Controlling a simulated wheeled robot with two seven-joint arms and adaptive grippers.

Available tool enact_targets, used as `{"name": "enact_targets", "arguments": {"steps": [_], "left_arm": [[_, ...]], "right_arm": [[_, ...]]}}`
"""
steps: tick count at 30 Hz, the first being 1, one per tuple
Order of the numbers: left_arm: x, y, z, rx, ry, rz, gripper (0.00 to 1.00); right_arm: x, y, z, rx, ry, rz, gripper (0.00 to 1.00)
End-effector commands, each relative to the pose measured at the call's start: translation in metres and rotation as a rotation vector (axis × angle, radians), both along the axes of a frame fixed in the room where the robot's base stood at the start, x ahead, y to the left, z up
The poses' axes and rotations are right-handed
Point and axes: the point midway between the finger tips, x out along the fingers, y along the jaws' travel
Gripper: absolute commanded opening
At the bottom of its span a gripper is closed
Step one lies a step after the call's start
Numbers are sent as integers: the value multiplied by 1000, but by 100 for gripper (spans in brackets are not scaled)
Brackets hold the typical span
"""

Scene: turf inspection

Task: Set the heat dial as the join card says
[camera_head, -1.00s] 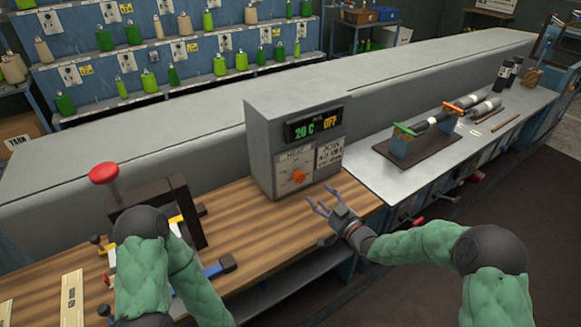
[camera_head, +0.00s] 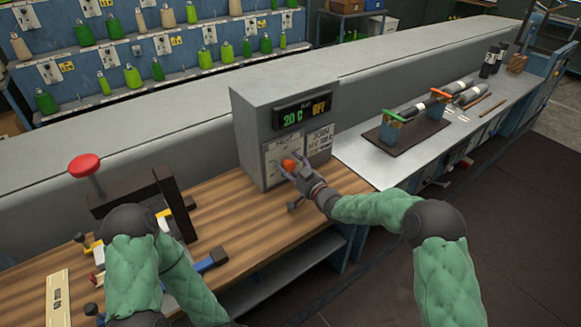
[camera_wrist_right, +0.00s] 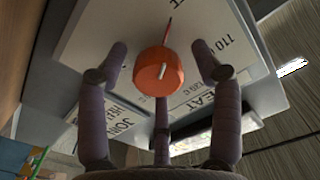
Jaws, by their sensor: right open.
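The orange heat dial (camera_head: 289,164) is on the front of a grey control box (camera_head: 252,130). The box's display (camera_head: 303,113) reads 20 C and OFF. The join card (camera_head: 320,143) is beside the dial; its small print is not clear to me. My right gripper (camera_head: 290,166) is open at the dial. In the right wrist view the dial (camera_wrist_right: 158,72) sits between the spread fingers, with gaps on both sides and a white mark on its face. My left arm (camera_head: 135,265) comes in at the lower left; its gripper's fingers cannot be made out.
A dark press frame with a red knob (camera_head: 84,165) stands on the wooden bench (camera_head: 235,218) left of the box. A rack with dark rolls (camera_head: 412,128) is on the metal bench to the right. Shelves of green bottles are behind.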

Motion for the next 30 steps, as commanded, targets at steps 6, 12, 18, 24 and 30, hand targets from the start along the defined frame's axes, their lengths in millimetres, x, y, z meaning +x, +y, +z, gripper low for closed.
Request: {"name": "enact_targets", "arguments": {"steps": [6, 12, 18, 24, 30], "left_arm": [[0, 0, 0, 0, 0, 0, 0], [0, 0, 0, 0, 0, 0, 0], [0, 0, 0, 0, 0, 0, 0], [0, 0, 2, 0, 0, 0, 0], [0, 0, 7, 0, 0, 0, 0]], "right_arm": [[1, 1, 0, 0, 0, 0, 66], [1, 1, 0, 0, 0, 0, 23], [1, 0, 1, 1, -2, 1, 10], [1, 0, 3, 23, 12, 0, 10], [2, 0, 4, 98, 64, 1, 10]]}}
